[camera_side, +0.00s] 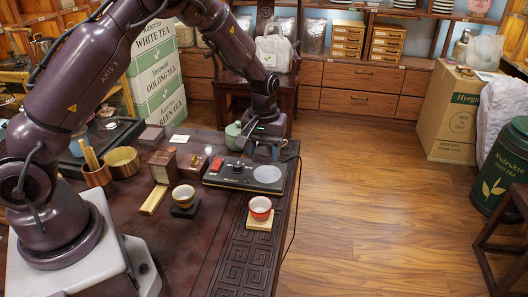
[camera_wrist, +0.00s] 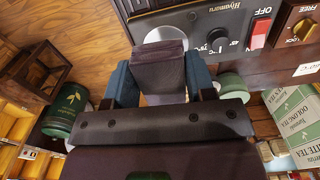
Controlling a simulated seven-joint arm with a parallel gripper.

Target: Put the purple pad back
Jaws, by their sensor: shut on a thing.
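The purple pad (camera_wrist: 163,68) is a dull purple-brown block between the two blue-grey fingers of my gripper (camera_wrist: 163,82) in the wrist view. My gripper is shut on it. In the side view my gripper (camera_side: 264,151) points down at the back edge of the black appliance (camera_side: 229,175); the pad cannot be made out there. In the wrist view the pad's far end overlaps the appliance's round pale plate (camera_wrist: 165,34). I cannot tell whether the pad touches the appliance.
A red cup (camera_side: 260,206) stands on a pale yellow pad (camera_side: 259,223) near the table's right edge. A yellowish cup (camera_side: 184,194) stands on a black pad (camera_side: 185,211). A wooden box (camera_side: 163,166) is left of the appliance, and a green pot (camera_side: 232,135) is behind it.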

